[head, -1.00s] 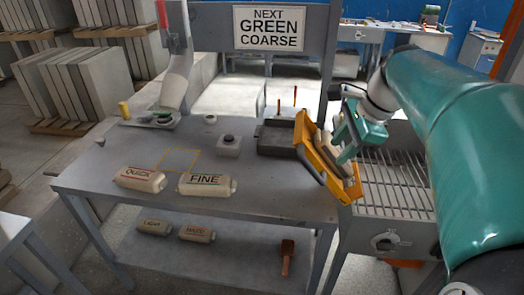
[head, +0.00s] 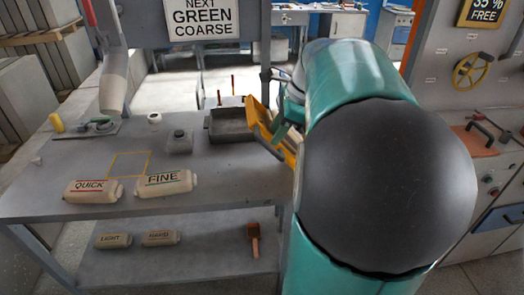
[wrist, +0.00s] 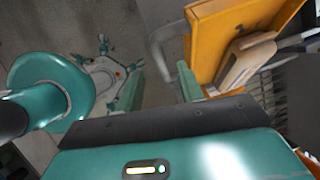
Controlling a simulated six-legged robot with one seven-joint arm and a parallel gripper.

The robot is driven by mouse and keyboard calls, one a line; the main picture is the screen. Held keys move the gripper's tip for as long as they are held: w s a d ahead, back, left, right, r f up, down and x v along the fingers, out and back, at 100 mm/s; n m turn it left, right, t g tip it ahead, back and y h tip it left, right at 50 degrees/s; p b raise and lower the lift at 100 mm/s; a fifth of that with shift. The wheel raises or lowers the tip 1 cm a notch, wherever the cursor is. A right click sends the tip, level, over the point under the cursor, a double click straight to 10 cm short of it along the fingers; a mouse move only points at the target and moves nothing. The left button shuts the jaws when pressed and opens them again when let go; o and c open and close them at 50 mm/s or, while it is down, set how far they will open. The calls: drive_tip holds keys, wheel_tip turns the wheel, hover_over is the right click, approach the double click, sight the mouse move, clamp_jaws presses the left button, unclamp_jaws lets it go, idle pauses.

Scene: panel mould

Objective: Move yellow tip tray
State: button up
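The yellow tip tray (head: 262,122) stands steeply tilted at the right end of the grey bench, beside a dark shallow tray. My arm hides its right part in the head view. In the wrist view the tip tray (wrist: 222,32) fills the upper right, with a tan block (wrist: 247,62) against its inner side and a grey bar like a handle (wrist: 157,52) at its left. My gripper (wrist: 162,88) has its two teal fingers apart, with floor showing between them. The right finger is close to the tray and bar; I cannot tell whether it touches.
A dark shallow tray (head: 230,124) and a small grey box (head: 180,141) stand on the bench (head: 100,155). Bottles marked QUICK (head: 92,189) and FINE (head: 164,183) lie at its front. A control panel stands at right.

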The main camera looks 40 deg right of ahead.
sight(269, 144)
drive_tip(key=x, duration=0.8)
drive_tip(key=shift+a+f, duration=0.1)
drive_tip(key=shift+f, duration=0.05)
drive_tip(key=shift+c, duration=0.5)
clamp_jaws()
